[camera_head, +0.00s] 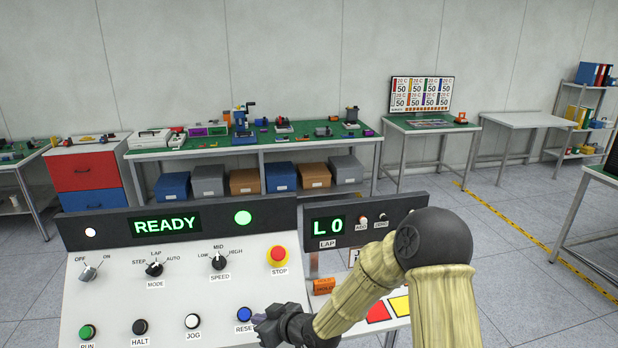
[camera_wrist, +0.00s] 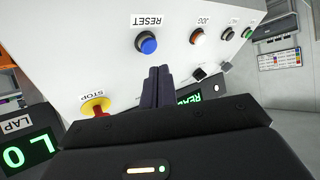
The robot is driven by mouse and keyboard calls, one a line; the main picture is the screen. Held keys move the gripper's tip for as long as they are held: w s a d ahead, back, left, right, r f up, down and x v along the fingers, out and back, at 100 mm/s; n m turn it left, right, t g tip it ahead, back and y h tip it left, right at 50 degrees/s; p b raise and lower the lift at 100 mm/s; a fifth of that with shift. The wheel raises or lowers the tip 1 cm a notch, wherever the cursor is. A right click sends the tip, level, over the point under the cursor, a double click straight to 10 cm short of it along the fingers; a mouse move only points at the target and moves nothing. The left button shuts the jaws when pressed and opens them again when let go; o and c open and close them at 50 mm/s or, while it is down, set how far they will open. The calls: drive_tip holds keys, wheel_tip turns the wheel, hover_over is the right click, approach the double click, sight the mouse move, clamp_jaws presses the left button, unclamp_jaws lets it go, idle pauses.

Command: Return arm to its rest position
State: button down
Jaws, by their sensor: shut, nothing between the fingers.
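My gripper (camera_head: 268,322) is at the lower middle of the head view, just right of the blue RESET button (camera_head: 244,314) on the white control panel (camera_head: 120,285). In the wrist view my gripper (camera_wrist: 157,72) shows its two dark fingers together, with nothing between them. The fingers point toward the panel, near the blue RESET button (camera_wrist: 147,43); I cannot tell whether they touch the panel. My arm (camera_head: 380,270) bends at a dark elbow and reaches in from the lower right.
The red STOP button (camera_head: 278,255) stands up from the panel. A display reads READY (camera_head: 166,224) beside a lit green lamp (camera_head: 243,217); another reads L 0 (camera_head: 327,224). An orange block (camera_head: 324,286) lies close to my forearm. Grey floor (camera_head: 530,260) is clear at the right.

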drive_tip(key=s+d+m+h, duration=0.2)
drive_tip(key=d+h, duration=0.3)
drive_tip(key=d, duration=0.7)
drive_tip(key=s+d+r+m+g+h, duration=0.2)
drive_tip(key=s+d+r+m, duration=0.1)
drive_tip(key=s+d, duration=0.5)
drive_tip(key=s+d+r+m+g+h, duration=0.2)
drive_tip(key=s+d+r+m, duration=0.1)
drive_tip(key=s+d, duration=0.5)
drive_tip(key=shift+s+d+m+g+h, duration=0.3)
drive_tip(key=shift+d+m+h, duration=0.15)
drive_tip(key=shift+m, duration=0.45)
drive_tip(key=shift+w, duration=0.1)
